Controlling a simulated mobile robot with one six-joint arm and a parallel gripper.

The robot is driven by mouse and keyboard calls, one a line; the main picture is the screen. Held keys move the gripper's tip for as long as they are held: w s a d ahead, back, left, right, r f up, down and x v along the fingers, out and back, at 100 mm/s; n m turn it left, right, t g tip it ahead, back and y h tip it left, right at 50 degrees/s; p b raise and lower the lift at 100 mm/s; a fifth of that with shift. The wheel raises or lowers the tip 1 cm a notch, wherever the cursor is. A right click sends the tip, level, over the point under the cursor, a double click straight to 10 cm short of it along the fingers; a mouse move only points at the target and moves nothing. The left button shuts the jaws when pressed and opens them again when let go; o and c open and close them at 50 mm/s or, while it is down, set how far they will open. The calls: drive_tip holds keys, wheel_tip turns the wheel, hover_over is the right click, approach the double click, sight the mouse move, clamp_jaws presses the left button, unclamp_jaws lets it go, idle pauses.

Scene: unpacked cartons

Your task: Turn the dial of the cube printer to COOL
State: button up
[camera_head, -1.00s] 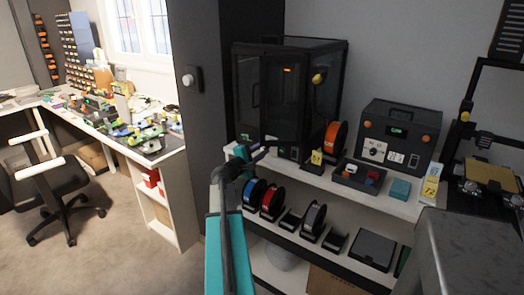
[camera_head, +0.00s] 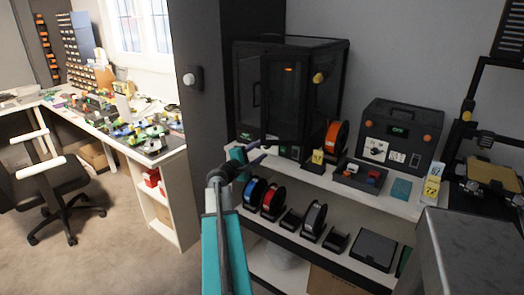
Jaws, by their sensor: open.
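The black cube-shaped printer (camera_head: 262,90) stands on the white shelf at the back, with glassy walls and an orange light inside. Its low front strip has small labels and a small panel (camera_head: 295,152). A dial on it is too small or hidden to make out. My gripper (camera_head: 264,152) is in front of the printer's lower front, near the shelf's left end. Its thin dark fingers are apart and empty, pointing right. Whether it touches anything cannot be told.
A yellow tag stand (camera_head: 317,157), an orange spool (camera_head: 337,138) and a tray (camera_head: 359,178) stand right of the gripper. A black box (camera_head: 400,118) with orange knobs is farther right. Several spools line the lower shelf. A grey block (camera_head: 470,255) fills the lower right.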

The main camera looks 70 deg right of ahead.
drive_tip(key=b+v, duration=0.1)
drive_tip(key=v, duration=1)
drive_tip(key=shift+a, duration=0.1)
